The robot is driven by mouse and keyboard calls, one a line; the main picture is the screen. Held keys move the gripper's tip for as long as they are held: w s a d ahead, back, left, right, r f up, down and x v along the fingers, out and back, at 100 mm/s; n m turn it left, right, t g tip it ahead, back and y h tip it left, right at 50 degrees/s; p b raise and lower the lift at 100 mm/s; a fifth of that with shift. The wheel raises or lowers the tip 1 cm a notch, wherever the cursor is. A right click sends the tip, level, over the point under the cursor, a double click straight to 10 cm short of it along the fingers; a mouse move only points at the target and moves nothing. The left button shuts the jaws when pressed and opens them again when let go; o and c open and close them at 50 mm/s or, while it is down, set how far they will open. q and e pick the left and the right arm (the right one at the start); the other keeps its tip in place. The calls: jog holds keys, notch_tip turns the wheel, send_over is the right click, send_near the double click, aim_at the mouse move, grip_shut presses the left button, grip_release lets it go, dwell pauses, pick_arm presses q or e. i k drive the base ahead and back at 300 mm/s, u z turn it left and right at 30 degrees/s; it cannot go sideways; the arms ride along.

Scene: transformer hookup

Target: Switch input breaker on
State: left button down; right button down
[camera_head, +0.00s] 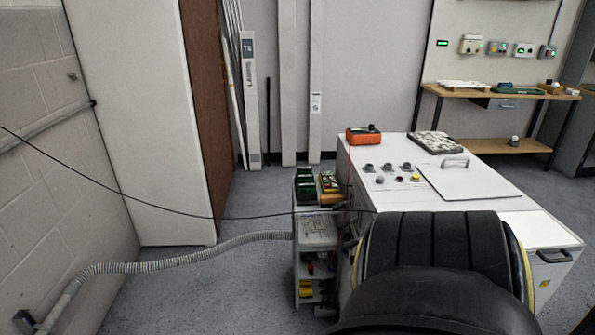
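The white cabinet (372,147) stands right of the middle. Its top carries several small knobs and buttons, including a yellow one (415,177) and a dark red one (400,179). A side rack (295,262) on its left holds green blocks (305,186), a grey labelled unit (317,230) and yellow parts (306,288). I cannot tell which part is the input breaker, or whether it is on or off. Neither gripper is in view. A large black form at the bottom, possibly part of my own body, hides the cabinet's near side.
A grey corrugated hose (180,250) runs from the left wall to the rack. A thin black cable crosses in front. An orange device (363,136), a box (436,142) and a handled panel (470,178) lie on the cabinet. A workbench (500,92) stands behind.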

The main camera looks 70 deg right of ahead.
aim_at(351, 244)
jog(key=i, duration=1.9)
jog(key=z, duration=3.45)
